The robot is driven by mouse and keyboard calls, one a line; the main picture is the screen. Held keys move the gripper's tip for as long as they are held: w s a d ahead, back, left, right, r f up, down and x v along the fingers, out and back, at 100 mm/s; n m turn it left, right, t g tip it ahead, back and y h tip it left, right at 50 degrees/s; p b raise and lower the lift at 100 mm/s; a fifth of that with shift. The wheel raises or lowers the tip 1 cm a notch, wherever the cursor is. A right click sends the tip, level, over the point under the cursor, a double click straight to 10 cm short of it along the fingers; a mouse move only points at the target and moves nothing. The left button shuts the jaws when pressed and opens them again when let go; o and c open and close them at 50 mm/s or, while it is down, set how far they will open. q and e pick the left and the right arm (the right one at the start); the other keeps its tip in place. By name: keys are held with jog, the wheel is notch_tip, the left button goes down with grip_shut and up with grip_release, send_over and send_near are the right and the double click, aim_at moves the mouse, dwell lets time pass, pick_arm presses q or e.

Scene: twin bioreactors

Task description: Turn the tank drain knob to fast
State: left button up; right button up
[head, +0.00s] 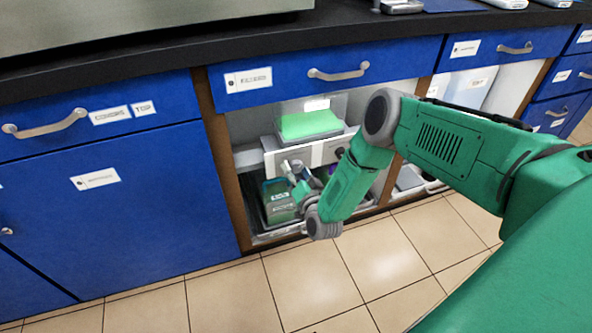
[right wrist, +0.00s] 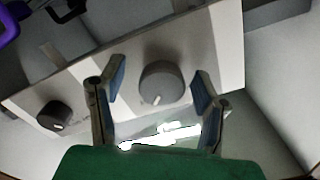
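A white control panel (head: 318,152) sits inside the open cabinet bay, and it also shows tilted across the right wrist view (right wrist: 214,50). It carries a round grey knob (right wrist: 161,84) with a pale pointer mark near its lower edge, and a smaller black knob (right wrist: 54,115) farther left. I cannot read which one is the tank drain knob. My right gripper (right wrist: 157,76) is open, its two blue-padded fingers on either side of the grey knob, with visible gaps. In the head view the right gripper (head: 300,176) is at the panel, partly hidden. My left gripper is out of view.
A clear box with a green block (head: 309,124) stands above the panel. A container with green contents (head: 281,203) stands below. Blue drawers (head: 285,82) and a dark counter (head: 200,50) lie overhead, and a wooden cabinet post (head: 226,170) bounds the bay's left side. The tiled floor is clear.

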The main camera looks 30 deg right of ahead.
jog(key=shift+r, duration=0.1)
jog(key=v, duration=1.2)
jog(key=s+a+f+n+g+y, duration=0.4)
jog(key=s+a+n+g+y, duration=0.25)
jog(key=s+a+g, duration=0.35)
jog(key=s+d+r+n+g+h, duration=0.1)
jog(key=s+d+r+n+g, duration=0.15)
jog(key=s, duration=0.55)
jog(key=s+d+r+n+g+h, duration=0.15)
jog(key=s+g, duration=0.25)
jog(key=s, duration=0.5)
notch_tip(320, 180, up, 17)
jog(key=p, duration=1.7)
jog(key=shift+s+a+r, duration=0.15)
